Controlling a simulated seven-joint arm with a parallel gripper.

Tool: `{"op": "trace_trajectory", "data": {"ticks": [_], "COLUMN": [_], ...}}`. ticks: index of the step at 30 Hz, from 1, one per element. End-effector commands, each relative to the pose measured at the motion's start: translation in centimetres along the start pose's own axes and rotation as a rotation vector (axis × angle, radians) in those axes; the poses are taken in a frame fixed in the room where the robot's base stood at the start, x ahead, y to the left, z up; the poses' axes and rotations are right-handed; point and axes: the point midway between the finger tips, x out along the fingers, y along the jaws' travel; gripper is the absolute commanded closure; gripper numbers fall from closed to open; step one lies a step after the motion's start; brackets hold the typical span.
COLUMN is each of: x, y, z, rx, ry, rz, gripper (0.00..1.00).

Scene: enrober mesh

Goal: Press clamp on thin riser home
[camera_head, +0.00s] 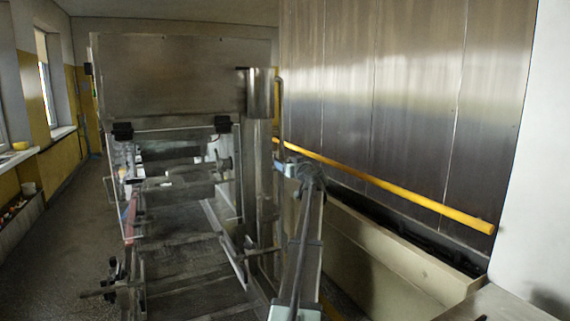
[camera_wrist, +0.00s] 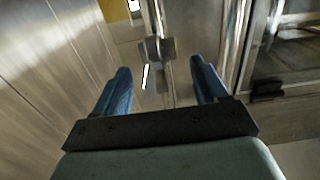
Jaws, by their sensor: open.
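In the wrist view my gripper (camera_wrist: 160,70) is open, with its two blue fingers spread apart. A grey metal clamp (camera_wrist: 153,50) shows ahead, between the finger lines and near the tips. It sits on a thin upright riser (camera_wrist: 155,15). I see no contact between the fingers and the clamp, and the remaining distance is hard to tell. In the head view the thin riser (camera_head: 279,105) stands just right of a thick steel post. My gripper (camera_head: 285,168) is at its lower part, small and partly hidden. I cannot make out the clamp there.
The thick post (camera_head: 261,180) and the machine frame (camera_head: 165,75) stand close on the left. A yellow rail (camera_head: 390,185) runs along the steel wall panels (camera_head: 400,90) on the right. A beige trough (camera_head: 390,260) lies below the rail.

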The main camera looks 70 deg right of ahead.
Motion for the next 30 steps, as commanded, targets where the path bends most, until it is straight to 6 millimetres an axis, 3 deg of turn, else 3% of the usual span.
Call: {"op": "trace_trajectory", "data": {"ticks": [1,6,15,30], "x": [-1.4,-4.8,-9.1,-10.2], "y": [-0.1,-0.1,-0.1,0.0], "z": [0.1,0.1,0.0,0.0], "rx": [0.000,0.000,-0.001,0.000], "ry": [0.000,0.000,0.000,0.000], "rz": [0.002,0.002,0.001,0.000], "gripper": [0.28,0.28,0.28,0.28]}}
